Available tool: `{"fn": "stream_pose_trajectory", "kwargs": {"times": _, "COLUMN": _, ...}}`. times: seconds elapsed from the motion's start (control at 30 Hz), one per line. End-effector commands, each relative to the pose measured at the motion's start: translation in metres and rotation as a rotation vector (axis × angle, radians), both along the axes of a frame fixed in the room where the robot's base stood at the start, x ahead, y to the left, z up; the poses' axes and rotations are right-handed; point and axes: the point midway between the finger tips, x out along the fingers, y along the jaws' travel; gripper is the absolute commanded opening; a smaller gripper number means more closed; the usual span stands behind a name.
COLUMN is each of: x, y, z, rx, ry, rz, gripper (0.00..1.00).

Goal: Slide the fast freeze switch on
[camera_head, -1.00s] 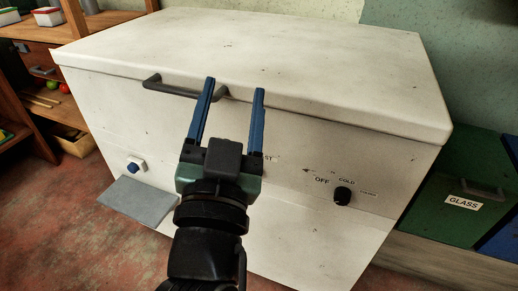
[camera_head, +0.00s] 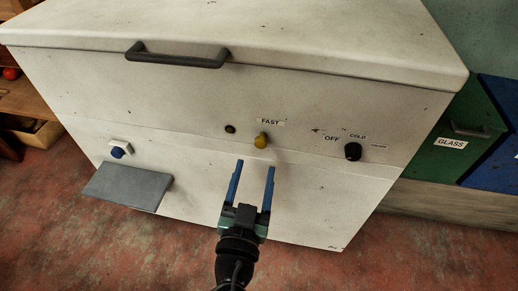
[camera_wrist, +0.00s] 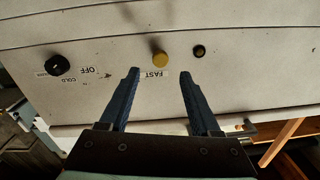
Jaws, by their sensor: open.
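The yellow fast freeze switch knob (camera_head: 261,141) sits on the white chest freezer's front (camera_head: 320,180), just below a label reading FAST (camera_head: 270,122). In the wrist view, which is turned over, the yellow knob (camera_wrist: 159,60) shows just beyond the gap between the fingertips. My gripper (camera_head: 254,166) has two blue fingers, spread open and empty. It is just below the knob in the head view, pointing up towards it. In the wrist view my gripper (camera_wrist: 160,73) is roughly centred on the knob. I cannot tell whether any finger touches the panel.
A small dark round fitting (camera_head: 230,129) is left of the knob. A black dial (camera_head: 353,151) marked OFF and COLD is to the right. A blue button (camera_head: 118,152) and grey flap (camera_head: 128,187) are at left. The lid handle (camera_head: 175,60) is above. Green bin (camera_head: 445,150) stands right.

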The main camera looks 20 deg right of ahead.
Motion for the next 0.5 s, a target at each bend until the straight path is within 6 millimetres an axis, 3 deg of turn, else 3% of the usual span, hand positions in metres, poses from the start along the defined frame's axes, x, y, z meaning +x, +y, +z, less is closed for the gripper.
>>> {"fn": "stream_pose_trajectory", "kwargs": {"times": 0.2, "x": 0.034, "y": -0.021, "z": 0.002, "rx": 0.002, "ry": -0.003, "rz": -0.002, "gripper": 0.64}}
{"fn": "stream_pose_trajectory", "kwargs": {"times": 0.5, "x": 0.051, "y": -0.031, "z": 0.0, "rx": 0.001, "ry": 0.0, "rz": -0.001, "gripper": 0.64}}
